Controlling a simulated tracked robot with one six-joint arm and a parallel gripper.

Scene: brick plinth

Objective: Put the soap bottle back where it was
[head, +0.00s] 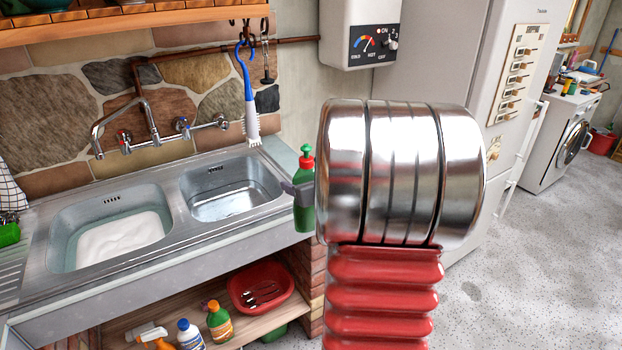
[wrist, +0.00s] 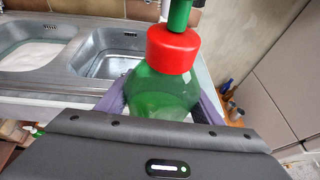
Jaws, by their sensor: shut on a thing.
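The soap bottle is green with a red collar and green pump. In the head view the soap bottle (head: 304,208) is upright at the right end of the sink unit, partly hidden by my arm. In the wrist view the bottle (wrist: 163,92) stands between the two purple-grey fingers of my gripper (wrist: 160,105). My gripper is shut on the bottle's body. In the head view only a grey piece of my gripper (head: 292,187) shows beside the bottle.
The metal sink (head: 40,222) has two basins, the left one holding whitish suds. A blue-and-white brush (head: 248,95) hangs above the right basin. A shelf below holds a red basin (head: 285,300) and several bottles. A white heater (head: 358,30) hangs on the wall.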

